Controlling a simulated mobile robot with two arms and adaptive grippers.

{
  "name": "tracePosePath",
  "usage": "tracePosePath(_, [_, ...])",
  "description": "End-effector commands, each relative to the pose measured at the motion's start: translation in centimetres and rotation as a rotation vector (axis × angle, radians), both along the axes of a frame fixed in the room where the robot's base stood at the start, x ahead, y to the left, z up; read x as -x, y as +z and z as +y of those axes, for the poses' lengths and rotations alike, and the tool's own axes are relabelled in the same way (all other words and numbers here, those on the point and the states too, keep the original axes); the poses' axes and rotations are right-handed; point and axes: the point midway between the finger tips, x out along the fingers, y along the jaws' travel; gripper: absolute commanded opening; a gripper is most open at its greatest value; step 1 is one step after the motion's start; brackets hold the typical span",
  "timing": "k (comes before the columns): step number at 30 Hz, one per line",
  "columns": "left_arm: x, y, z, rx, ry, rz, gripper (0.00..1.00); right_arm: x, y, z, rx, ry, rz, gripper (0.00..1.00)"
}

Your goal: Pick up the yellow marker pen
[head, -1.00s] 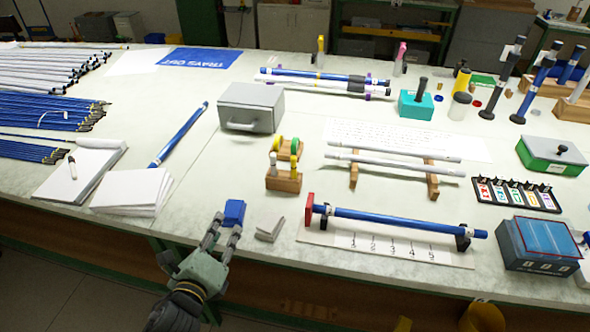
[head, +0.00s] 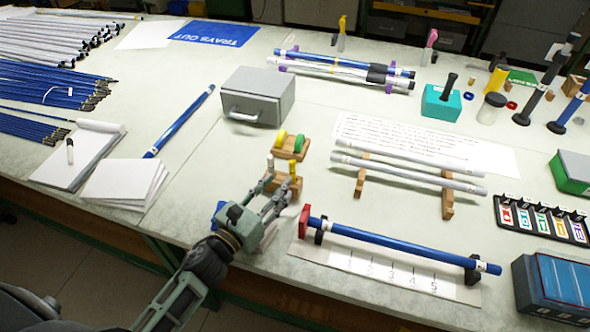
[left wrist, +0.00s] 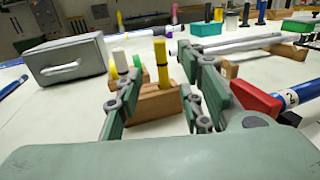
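In the head view the yellow marker pen (head: 294,164) is at the block's right end. My left gripper (head: 279,188) is at the near side of the block, open and empty. In the left wrist view its fingers (left wrist: 160,82) frame the block and the yellow pen from either side, with no visible grip. My right gripper is not in view.
A holder with yellow and green rolls (head: 290,146) is just behind. A grey box (head: 258,96) stands at back left. A blue rod with a red end stop (head: 304,222) lies close at right. White rods (head: 410,165) rest on wooden supports. A blue item (head: 219,208) is partly hidden by my gripper.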

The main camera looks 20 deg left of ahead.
Motion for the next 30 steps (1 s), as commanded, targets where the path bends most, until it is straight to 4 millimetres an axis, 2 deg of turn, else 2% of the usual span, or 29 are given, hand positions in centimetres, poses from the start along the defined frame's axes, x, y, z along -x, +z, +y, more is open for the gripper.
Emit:
tracePosePath(1, [-1.0, 0.4, -0.3, 0.001, 0.0, -0.002, 0.35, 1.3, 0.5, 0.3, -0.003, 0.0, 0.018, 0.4])
tracePosePath(3, [-1.9, 0.3, -0.6, 0.001, 0.001, -0.001, 0.35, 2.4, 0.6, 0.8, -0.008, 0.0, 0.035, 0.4])
tracePosePath(6, [-2.6, 0.1, -0.8, 0.003, 0.001, 0.001, 0.35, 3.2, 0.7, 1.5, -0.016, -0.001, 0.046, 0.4])
tracePosePath(11, [-3.8, 0.3, -1.2, 0.002, 0.001, 0.0, 0.35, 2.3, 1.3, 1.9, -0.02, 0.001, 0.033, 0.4])
tracePosePath(15, [-5.9, 0.3, -2.1, 0.004, 0.001, 0.0, 0.35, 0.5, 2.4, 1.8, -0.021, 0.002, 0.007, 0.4])
tracePosePath(18, [-7.1, 0.1, -2.4, 0.004, 0.001, 0.001, 0.35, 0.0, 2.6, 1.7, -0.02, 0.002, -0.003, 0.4])
tracePosePath(28, [-7.7, -0.1, -2.6, 0.002, 0.0, 0.001, 0.35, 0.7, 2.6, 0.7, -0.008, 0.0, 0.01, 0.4])
tracePosePath(30, [-7.7, -0.1, -2.6, 0.002, 0.0, 0.001, 0.29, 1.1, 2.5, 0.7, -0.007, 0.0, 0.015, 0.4])
